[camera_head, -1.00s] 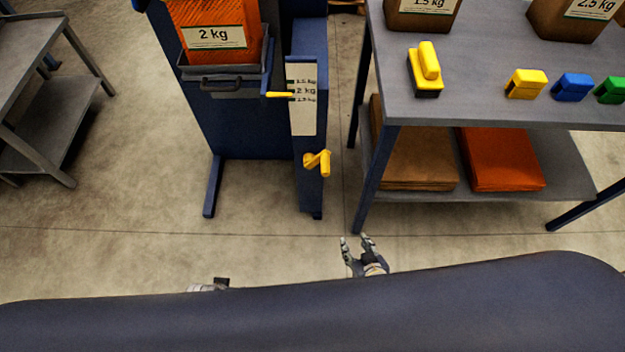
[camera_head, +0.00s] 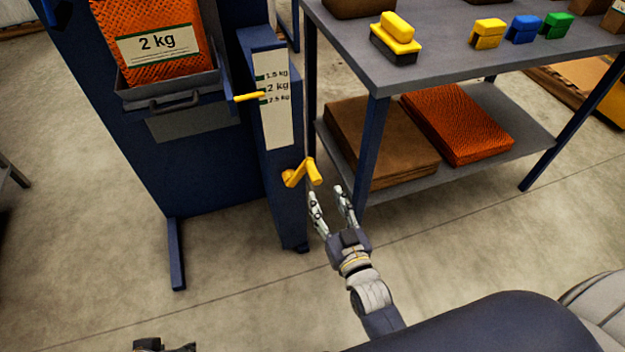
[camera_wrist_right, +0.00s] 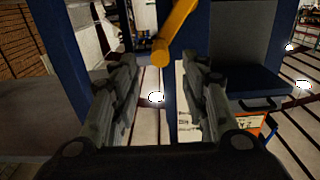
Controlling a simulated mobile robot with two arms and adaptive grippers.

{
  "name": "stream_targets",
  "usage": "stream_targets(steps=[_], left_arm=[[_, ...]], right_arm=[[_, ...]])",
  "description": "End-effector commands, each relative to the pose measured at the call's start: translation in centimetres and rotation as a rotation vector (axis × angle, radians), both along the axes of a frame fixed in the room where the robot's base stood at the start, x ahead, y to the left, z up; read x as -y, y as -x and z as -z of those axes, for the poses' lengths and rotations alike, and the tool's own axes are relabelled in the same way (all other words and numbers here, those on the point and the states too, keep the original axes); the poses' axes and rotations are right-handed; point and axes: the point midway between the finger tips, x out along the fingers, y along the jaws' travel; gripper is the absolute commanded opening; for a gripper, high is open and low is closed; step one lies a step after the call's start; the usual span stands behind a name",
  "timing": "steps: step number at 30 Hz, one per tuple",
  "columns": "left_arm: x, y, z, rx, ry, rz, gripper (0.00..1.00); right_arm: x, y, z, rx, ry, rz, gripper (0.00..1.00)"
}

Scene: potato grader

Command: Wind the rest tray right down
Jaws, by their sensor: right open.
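The rest tray (camera_head: 170,97) is a grey tray with a handle, at the upper left on a blue stand, bearing an orange net bag (camera_head: 155,45) labelled 2 kg. A yellow pointer (camera_head: 249,97) beside it points near the 2 kg mark of the white scale (camera_head: 278,112). The yellow crank (camera_head: 303,173) is low on the blue post. My right gripper (camera_head: 328,191) is open and empty, just below and right of the crank. In the right wrist view the crank (camera_wrist_right: 175,35) shows beyond the gap between my fingers. A bit of my left gripper (camera_head: 165,345) shows at the bottom edge; its fingers are hidden.
A grey table (camera_head: 400,85) stands close on the right, its blue leg near my right gripper. It carries several coloured clips (camera_head: 395,37). Its lower shelf holds brown sacks (camera_head: 375,140) and orange nets (camera_head: 458,122). The floor in front of the stand is clear.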

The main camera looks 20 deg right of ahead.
Motion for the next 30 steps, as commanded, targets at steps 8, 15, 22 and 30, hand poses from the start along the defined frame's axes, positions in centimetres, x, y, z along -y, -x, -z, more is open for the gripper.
stream_targets(steps=[8,15,22,30], left_arm=[[0.7,-2.4,0.4,0.101,0.020,0.009,0.41],[1.8,-5.9,-0.8,0.260,0.053,0.022,0.41],[2.2,-7.2,-1.5,0.320,0.066,0.027,0.41],[2.2,-7.3,-1.6,0.324,0.066,0.027,0.41]], right_arm=[[-0.2,-5.2,0.2,0.001,0.000,0.000,0.41],[-0.3,-8.0,0.1,-0.001,0.000,0.000,0.41],[-0.3,-9.0,0.1,-0.003,0.000,0.000,0.41],[-0.3,-9.0,0.1,-0.003,0.000,0.000,0.39]])
